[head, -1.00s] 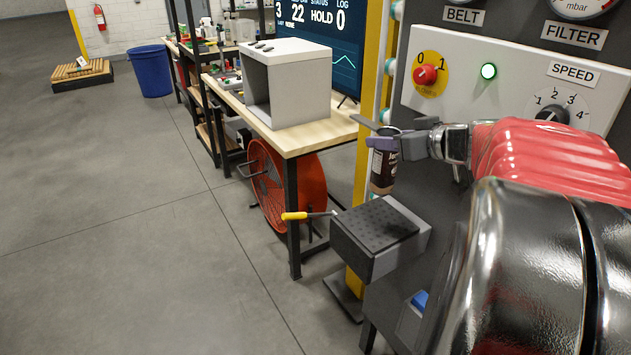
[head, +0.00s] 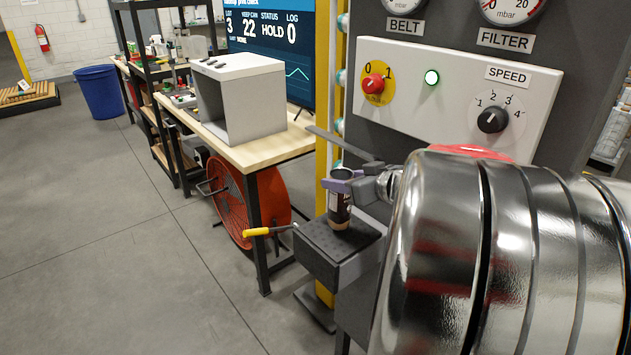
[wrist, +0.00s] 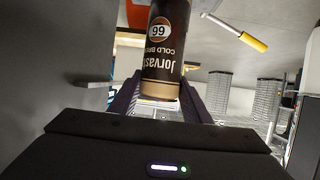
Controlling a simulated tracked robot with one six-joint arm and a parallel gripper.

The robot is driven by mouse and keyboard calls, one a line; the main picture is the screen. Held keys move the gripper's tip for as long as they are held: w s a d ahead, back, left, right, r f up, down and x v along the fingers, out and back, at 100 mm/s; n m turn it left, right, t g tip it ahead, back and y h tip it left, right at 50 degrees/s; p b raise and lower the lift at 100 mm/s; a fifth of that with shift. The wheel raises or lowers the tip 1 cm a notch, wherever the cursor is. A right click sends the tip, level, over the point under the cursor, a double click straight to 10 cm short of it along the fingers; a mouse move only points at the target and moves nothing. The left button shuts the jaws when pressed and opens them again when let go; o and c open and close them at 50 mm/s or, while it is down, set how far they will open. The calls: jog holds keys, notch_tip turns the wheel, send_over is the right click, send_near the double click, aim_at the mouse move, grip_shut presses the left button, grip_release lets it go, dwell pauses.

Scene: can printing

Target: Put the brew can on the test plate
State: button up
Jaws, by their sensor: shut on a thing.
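The brew can (head: 340,212) is dark brown with a printed label and stands upright. My gripper (head: 343,182) is shut around its upper part. In the wrist view, the can (wrist: 166,45) shows between the two dark purple fingers (wrist: 160,104), its "Jorvask Cold Brew" lettering upside down. The test plate (head: 318,241) is a dark, dotted top on a grey block at the machine's side. In the head view the can's base overlaps the plate's top; I cannot tell whether it touches. The plate is not clearly seen in the wrist view.
A yellow-handled lever (head: 258,231) sticks out left of the plate. A yellow post (head: 322,170) stands just behind. A wooden bench (head: 262,150) with a grey open box (head: 240,98) and a red fan (head: 232,205) are farther left. The control panel (head: 455,95) rises behind my arm.

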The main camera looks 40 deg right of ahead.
jog(key=shift+f, duration=0.9)
jog(key=o, duration=1.2)
jog(key=shift+o, duration=0.2)
jog(key=v, duration=1.2)
jog(key=shift+d, duration=0.1)
